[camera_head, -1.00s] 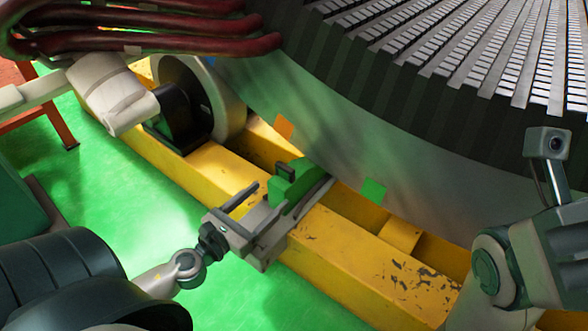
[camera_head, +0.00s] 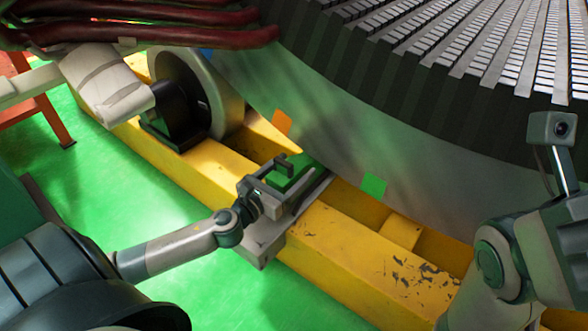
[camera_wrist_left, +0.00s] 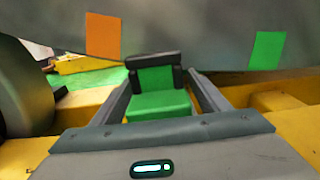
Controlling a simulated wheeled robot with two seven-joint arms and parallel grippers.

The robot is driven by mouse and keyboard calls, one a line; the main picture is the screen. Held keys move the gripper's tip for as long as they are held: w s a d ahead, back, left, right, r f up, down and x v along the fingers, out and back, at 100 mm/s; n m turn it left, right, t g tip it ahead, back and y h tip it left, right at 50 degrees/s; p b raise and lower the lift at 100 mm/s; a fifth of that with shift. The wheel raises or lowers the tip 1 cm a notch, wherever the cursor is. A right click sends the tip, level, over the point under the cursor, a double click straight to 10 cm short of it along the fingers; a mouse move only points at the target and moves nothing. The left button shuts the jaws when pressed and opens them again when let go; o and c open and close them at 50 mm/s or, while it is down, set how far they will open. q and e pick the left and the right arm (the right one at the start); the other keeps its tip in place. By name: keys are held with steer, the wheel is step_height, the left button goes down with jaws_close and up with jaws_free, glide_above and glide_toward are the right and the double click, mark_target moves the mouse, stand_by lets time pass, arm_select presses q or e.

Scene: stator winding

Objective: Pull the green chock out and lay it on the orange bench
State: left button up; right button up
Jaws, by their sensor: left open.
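The green chock (camera_head: 296,174) sits on a grey plate on the yellow beam, close against the large grey stator drum. My left gripper (camera_head: 275,169) reaches over it from the left and partly hides it. In the left wrist view the chock (camera_wrist_left: 160,103) stands between the two spread fingers, with dark parts along its upper edge and sides. I cannot tell whether the fingers touch it. The left gripper is open. An orange frame (camera_head: 42,112), likely the orange bench, shows at the far left edge; its top is mostly hidden. My right gripper is out of view.
The yellow beam (camera_head: 345,249) runs diagonally under the stator (camera_head: 335,148). A roller wheel (camera_head: 222,100) stands behind the chock. Dark red cables (camera_head: 150,32) cross the top left. An orange patch (camera_head: 282,122) and a green patch (camera_head: 374,186) mark the drum. Green floor lies at left.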

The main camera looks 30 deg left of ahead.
arm_select(q)
steer(key=shift+w, duration=0.45)
steer(key=shift+c, duration=0.4)
steer(key=c, duration=1.5)
steer(key=shift+s, duration=0.15)
